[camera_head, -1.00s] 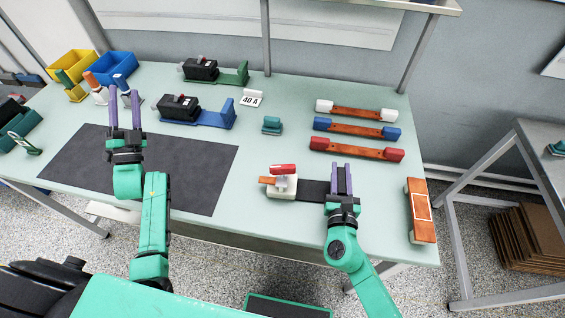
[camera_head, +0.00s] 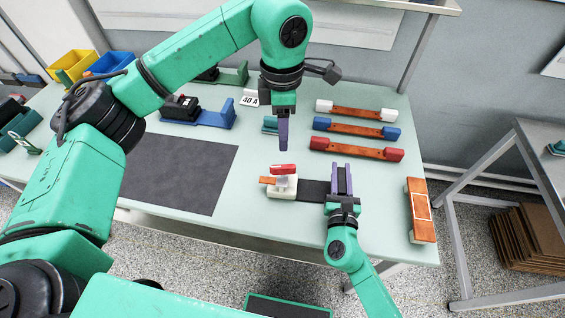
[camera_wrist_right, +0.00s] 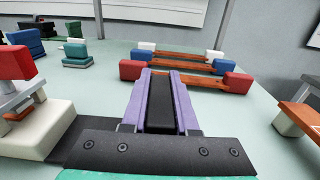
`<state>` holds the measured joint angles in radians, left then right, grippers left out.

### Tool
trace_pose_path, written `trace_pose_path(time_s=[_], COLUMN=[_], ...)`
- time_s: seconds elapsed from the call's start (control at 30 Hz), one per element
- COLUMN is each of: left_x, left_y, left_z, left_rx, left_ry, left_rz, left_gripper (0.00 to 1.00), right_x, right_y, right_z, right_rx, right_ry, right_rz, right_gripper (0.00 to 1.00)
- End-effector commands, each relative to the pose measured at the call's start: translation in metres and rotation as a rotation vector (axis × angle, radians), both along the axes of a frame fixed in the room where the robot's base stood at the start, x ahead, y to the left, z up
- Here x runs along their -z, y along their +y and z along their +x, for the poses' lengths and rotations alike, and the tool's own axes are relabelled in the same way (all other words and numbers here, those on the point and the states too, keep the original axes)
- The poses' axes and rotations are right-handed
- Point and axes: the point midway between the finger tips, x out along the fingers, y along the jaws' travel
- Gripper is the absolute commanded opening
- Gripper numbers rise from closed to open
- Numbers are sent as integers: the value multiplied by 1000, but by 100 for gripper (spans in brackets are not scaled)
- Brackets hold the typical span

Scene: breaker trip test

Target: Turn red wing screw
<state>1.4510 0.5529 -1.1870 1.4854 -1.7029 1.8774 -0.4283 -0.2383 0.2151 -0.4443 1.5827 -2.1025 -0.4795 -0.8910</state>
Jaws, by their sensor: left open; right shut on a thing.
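The red wing screw (camera_head: 283,168) stands on a small white block (camera_head: 284,191) near the table's front edge, and an orange bar (camera_head: 267,180) sticks out of the block's left side. The screw also shows at the left edge of the right wrist view (camera_wrist_right: 14,62). A black strip (camera_head: 312,190) runs right from the block to my right gripper (camera_head: 341,180), which is shut on it; the black piece shows between the purple fingers in the right wrist view (camera_wrist_right: 161,105). My left gripper (camera_head: 283,149) points down just above and behind the screw, open, fingers seen nearly edge-on, apart from the screw.
Three orange bars with white, blue (camera_head: 356,129) and red (camera_head: 355,149) ends lie at the back right. An orange piece (camera_head: 421,212) lies at the right edge. A black breaker in a blue holder (camera_head: 213,119) and a dark mat (camera_head: 180,175) are to the left.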

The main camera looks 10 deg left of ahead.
Motion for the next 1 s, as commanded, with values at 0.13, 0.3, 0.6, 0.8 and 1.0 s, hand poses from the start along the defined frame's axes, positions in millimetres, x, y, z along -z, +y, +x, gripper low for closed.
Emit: trace_pose_path(time_s=[0.13,0.3,0.6,0.8,1.0], left_x=[21,64,116,119,119], left_y=[2,2,1,0,0], left_z=[0,-1,0,0,0], left_rx=[-2,0,2,2,2], left_ry=[1,4,0,-1,-1], left_rz=[11,8,5,4,3], left_gripper=[50,50,50,50,0], right_x=[1,1,0,0,0], right_y=[1,1,1,1,1], right_z=[0,0,0,0,0], right_rx=[-2,-2,-2,-2,-2], right_ry=[1,1,1,1,1], right_rz=[-1,-1,-1,-1,-1], right_gripper=[0,0,0,0,0])
